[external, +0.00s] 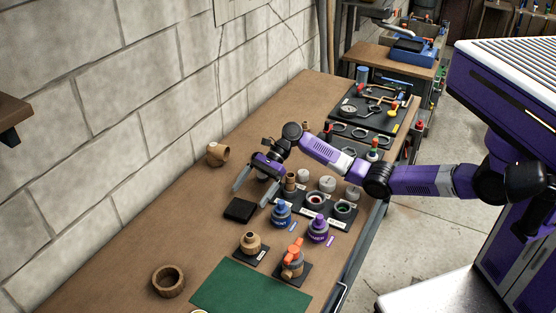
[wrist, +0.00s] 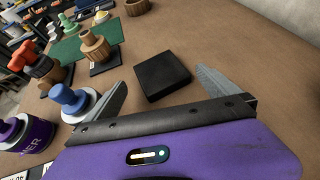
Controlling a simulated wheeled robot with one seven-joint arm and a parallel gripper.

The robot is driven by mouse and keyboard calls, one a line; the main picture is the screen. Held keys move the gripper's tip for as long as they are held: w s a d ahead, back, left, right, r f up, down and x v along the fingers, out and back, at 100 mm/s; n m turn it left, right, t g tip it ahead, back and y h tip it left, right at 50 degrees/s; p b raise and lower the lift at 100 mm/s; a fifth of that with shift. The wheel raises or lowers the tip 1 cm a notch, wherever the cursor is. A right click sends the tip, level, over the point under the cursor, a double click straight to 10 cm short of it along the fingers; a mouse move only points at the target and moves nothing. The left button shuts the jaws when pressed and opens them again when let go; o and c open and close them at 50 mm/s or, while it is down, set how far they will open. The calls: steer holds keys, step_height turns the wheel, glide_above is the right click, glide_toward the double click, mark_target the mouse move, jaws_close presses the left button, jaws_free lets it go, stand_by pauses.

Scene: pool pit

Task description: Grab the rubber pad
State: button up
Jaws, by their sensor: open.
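The rubber pad looks to be the flat black square block (external: 239,210) lying on the brown workbench (external: 190,200). In the wrist view the black pad (wrist: 162,75) lies ahead of my gripper, between the lines of its two fingers. My gripper (external: 258,180) is open and empty, with its fingers above the bench near the pad. In the wrist view my gripper (wrist: 160,85) shows both grey fingers spread wide, one on each side of the pad. The pad is fully visible there, and I cannot tell the exact height of the fingers over it.
A blue-topped bottle (external: 281,214) and a purple one (external: 318,228) stand close to the pad's right. A wooden fitting (external: 250,243), an orange-handled valve (external: 293,258) and a green mat (external: 250,290) are nearer the camera. Bare bench lies left of the pad, towards the block wall.

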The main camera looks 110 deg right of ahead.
mark_target(241, 207)
steer(key=shift+b+x, duration=0.4)
steer(key=shift+x, duration=2.15)
